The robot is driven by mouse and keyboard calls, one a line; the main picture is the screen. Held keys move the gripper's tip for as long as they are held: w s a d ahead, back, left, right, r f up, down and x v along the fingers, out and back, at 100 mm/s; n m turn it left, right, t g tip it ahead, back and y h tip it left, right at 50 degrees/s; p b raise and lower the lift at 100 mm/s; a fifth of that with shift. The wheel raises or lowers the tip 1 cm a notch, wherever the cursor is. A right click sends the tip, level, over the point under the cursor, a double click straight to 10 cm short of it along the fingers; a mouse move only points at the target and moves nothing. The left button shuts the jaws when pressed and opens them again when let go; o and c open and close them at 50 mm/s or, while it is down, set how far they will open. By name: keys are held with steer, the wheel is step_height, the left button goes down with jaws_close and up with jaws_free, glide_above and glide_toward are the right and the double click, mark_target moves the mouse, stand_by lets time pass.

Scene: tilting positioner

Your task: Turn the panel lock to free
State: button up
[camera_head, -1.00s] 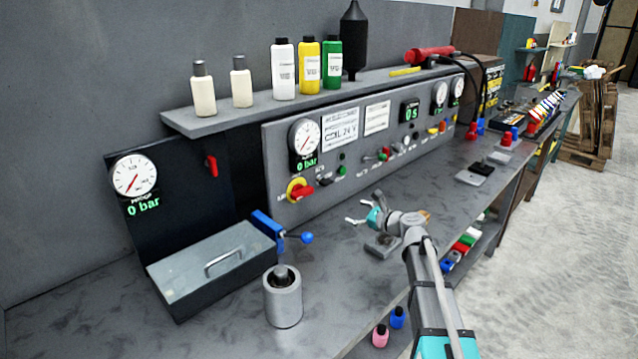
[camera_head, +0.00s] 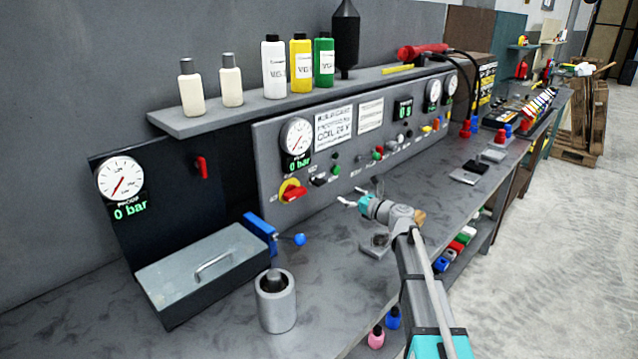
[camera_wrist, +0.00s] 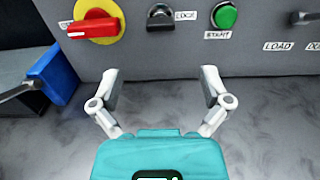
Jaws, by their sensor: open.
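The panel lock is a small black knob (camera_wrist: 160,17) beside a LOCK label at the top of the wrist view. In the head view it is a small dark knob (camera_head: 318,181) on the grey control panel (camera_head: 262,150). Its exact turn angle is hard to tell. My gripper (camera_wrist: 162,88) is open and empty, with its two fingers spread below and in front of the lock. It also shows in the head view (camera_head: 352,196), apart from the panel and above the bench.
A red rotary switch on a yellow plate (camera_wrist: 97,20) is left of the lock. A green START button (camera_wrist: 224,15) is right of it. A blue part with a lever (camera_wrist: 52,76) stands at the left. The bench (camera_head: 330,260) below is mostly clear.

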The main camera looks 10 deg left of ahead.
mark_target(323, 183)
steer(key=x, duration=1.2)
steer(key=shift+w+a, duration=0.15)
steer(key=shift+w, duration=0.05)
steer(key=c, duration=1.2)
steer(key=shift+o, duration=0.2)
